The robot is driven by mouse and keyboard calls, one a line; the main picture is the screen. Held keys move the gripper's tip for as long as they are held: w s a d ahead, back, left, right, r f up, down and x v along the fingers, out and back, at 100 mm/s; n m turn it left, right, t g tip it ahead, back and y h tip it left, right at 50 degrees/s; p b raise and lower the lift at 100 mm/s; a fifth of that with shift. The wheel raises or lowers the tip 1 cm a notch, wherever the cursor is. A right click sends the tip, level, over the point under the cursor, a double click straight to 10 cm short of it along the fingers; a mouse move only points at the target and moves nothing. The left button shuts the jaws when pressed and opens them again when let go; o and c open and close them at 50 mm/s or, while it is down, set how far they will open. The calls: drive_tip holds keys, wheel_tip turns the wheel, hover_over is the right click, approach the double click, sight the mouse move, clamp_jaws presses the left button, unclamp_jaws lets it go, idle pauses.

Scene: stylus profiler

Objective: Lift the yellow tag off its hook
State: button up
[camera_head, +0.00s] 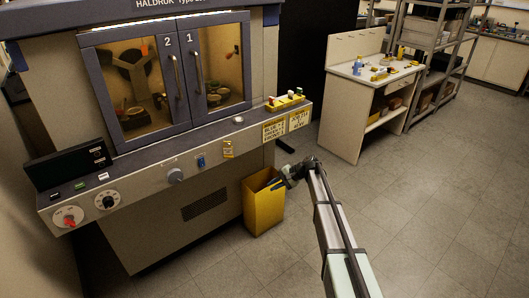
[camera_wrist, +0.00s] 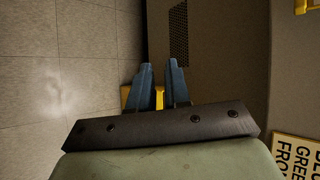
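The yellow tag (camera_head: 228,149) hangs on the front face of the machine, between the blue switch and the printed signs. Its hook is too small to make out. My gripper (camera_head: 275,183) is in front of the machine, lower than the tag and to its right, above the yellow bin. In the wrist view my gripper (camera_wrist: 159,68) has its two blue fingers a little apart with nothing held. A yellow piece at the top right of the wrist view (camera_wrist: 303,6) seems to be the tag, cut off by the picture edge and apart from the fingers.
The yellow bin (camera_head: 263,207) stands on the floor against the machine; its yellow shows behind the fingers in the wrist view (camera_wrist: 128,96). A printed sign (camera_head: 274,130) and a yellow tray (camera_head: 286,101) are at the machine's right end. Floor on the right is clear.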

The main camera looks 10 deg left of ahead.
sight(228, 150)
drive_tip(key=w+a+r+m+g+y, duration=0.1)
drive_tip(key=w+a+r+m+y, duration=0.4)
drive_tip(key=w+r+m+y, duration=0.55)
drive_tip(key=s+a+r+m+h, duration=0.1)
drive_tip(key=s+a, duration=0.3)
drive_tip(key=a, duration=1)
drive_tip(key=shift+r+m+g+h, duration=0.35)
drive_tip(key=shift+r+h, duration=0.2)
drive_tip(key=shift+h, duration=0.3)
drive_tip(key=shift+c, duration=0.5)
clamp_jaws()
drive_tip(key=shift+r, duration=0.5)
idle(0.5)
